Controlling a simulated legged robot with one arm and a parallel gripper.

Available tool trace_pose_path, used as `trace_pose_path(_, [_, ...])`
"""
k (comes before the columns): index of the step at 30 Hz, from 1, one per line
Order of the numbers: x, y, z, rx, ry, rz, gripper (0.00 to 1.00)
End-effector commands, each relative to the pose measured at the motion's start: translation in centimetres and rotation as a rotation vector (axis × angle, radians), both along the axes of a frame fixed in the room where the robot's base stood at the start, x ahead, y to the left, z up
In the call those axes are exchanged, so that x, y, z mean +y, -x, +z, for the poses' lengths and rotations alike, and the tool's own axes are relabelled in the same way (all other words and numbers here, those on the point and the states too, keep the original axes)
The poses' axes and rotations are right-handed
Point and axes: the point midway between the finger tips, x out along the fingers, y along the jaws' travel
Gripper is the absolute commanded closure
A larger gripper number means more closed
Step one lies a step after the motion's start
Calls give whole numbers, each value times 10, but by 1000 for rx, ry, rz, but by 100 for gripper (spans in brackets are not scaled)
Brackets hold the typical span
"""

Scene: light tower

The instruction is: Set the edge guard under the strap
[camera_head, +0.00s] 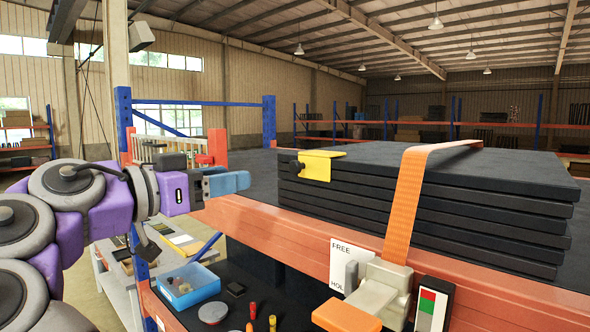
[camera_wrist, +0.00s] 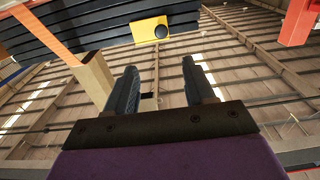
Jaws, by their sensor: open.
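The yellow edge guard (camera_head: 321,164) sits on the top edge of a stack of black panels (camera_head: 460,200), near the left corner. A dark round knob is on its front face. The guard also shows at the top of the wrist view (camera_wrist: 146,31). The orange strap (camera_head: 408,200) runs over the stack and down its front, to the right of the guard and apart from it. My gripper (camera_head: 236,182) is left of the stack, apart from the guard. In the wrist view its two fingers (camera_wrist: 160,88) are spread with nothing between them.
The strap runs down to a grey-beige buckle with an orange handle (camera_head: 345,316) on the orange beam (camera_head: 300,235). A sign (camera_head: 343,262) stands beside it. Below are a blue bin (camera_head: 188,286) and small loose items. Blue posts (camera_head: 269,120) stand behind my gripper.

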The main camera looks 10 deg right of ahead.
Motion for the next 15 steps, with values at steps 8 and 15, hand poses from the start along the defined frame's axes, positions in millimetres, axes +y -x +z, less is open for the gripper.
trace_pose_path(8, [-46,-29,-2,1,-2,-5,46])
trace_pose_path(15, [-91,-56,-2,3,-6,-3,46])
